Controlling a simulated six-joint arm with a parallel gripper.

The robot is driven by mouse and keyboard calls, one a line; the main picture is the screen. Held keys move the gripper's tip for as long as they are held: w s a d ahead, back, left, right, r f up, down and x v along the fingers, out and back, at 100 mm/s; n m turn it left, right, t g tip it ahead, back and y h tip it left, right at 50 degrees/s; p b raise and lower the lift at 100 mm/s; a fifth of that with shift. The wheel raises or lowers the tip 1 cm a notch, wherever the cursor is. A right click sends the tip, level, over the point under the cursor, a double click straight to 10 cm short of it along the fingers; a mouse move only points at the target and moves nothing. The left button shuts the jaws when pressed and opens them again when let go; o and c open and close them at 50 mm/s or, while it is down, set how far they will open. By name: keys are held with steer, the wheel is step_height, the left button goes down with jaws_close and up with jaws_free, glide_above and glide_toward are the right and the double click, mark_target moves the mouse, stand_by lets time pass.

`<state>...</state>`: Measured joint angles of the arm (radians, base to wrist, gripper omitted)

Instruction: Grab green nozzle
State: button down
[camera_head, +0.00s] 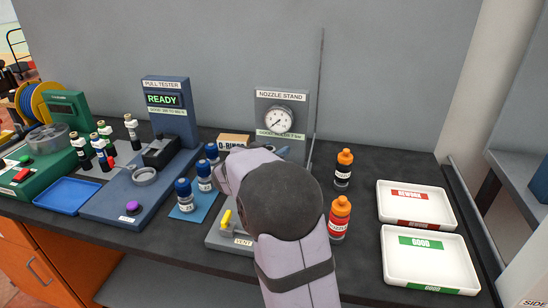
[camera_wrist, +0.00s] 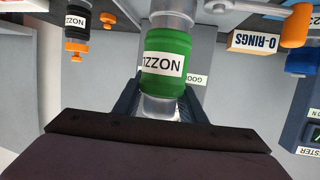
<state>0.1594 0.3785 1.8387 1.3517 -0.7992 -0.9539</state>
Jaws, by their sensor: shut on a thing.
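The green nozzle (camera_wrist: 168,50) with a white label is in the middle of the wrist view, which looks upside down. My gripper (camera_wrist: 160,105) is shut on its pale, clear-looking end, with a dark finger on each side. The other end of the nozzle meets a grey cylinder (camera_wrist: 170,10); I cannot tell if they are joined. In the head view my arm hides the gripper and the nozzle in front of the nozzle stand (camera_head: 281,100).
Two orange-capped bottles (camera_head: 343,172) (camera_head: 339,220) stand just right of my arm. Blue-capped bottles (camera_head: 184,197) and the pull tester (camera_head: 168,108) are to the left. Rework (camera_head: 448,214) and good (camera_head: 470,277) trays lie at the right. An O-rings box (camera_wrist: 254,41) is near the nozzle.

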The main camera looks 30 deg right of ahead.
step_height(320, 180, up, 7)
steer(key=p, duration=0.1)
stand_by(0.3)
